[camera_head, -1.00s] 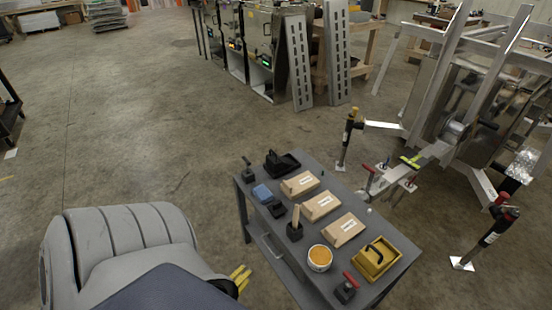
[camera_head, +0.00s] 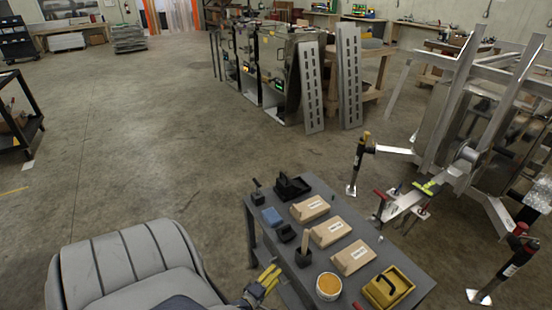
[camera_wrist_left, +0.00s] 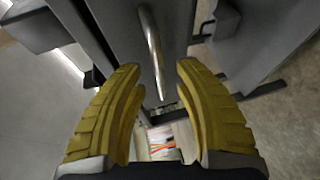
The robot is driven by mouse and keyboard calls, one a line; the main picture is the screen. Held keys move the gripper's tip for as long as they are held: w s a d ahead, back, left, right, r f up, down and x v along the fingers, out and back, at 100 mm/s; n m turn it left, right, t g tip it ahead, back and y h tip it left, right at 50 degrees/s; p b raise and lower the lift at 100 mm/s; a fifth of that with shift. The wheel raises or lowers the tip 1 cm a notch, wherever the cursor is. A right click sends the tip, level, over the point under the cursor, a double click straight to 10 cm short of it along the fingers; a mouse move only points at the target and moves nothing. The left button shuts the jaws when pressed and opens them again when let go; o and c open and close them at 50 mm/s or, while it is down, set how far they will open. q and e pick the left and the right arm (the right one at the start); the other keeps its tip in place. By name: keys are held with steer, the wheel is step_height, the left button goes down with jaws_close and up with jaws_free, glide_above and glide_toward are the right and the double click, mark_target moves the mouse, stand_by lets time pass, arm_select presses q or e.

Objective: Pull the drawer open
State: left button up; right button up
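The drawer front (camera_wrist_left: 118,28) is a grey panel on the side of the grey cart (camera_head: 425,290). Its handle (camera_wrist_left: 152,42) is a slim metal bar that shows in the left wrist view. My left gripper (camera_head: 268,278) is at the cart's left side, below the top, and hides part of that side in the head view. In the left wrist view its two yellow fingers (camera_wrist_left: 158,74) are apart, with the bar between them in the picture. I cannot tell whether they touch it. My right gripper is not in view.
The cart top carries several cardboard boxes (camera_head: 328,232), a yellow tray (camera_head: 388,287), a white tub (camera_head: 328,287) and small black holders. A metal trailer frame (camera_head: 455,130) stands to the right. The floor (camera_head: 150,150) left of the cart is open.

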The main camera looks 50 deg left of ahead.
arm_select(q)
steer(key=shift+w+a+f, duration=0.1)
steer(key=shift+w+a, duration=0.05)
steer(key=shift+w, duration=0.45)
jaws_close()
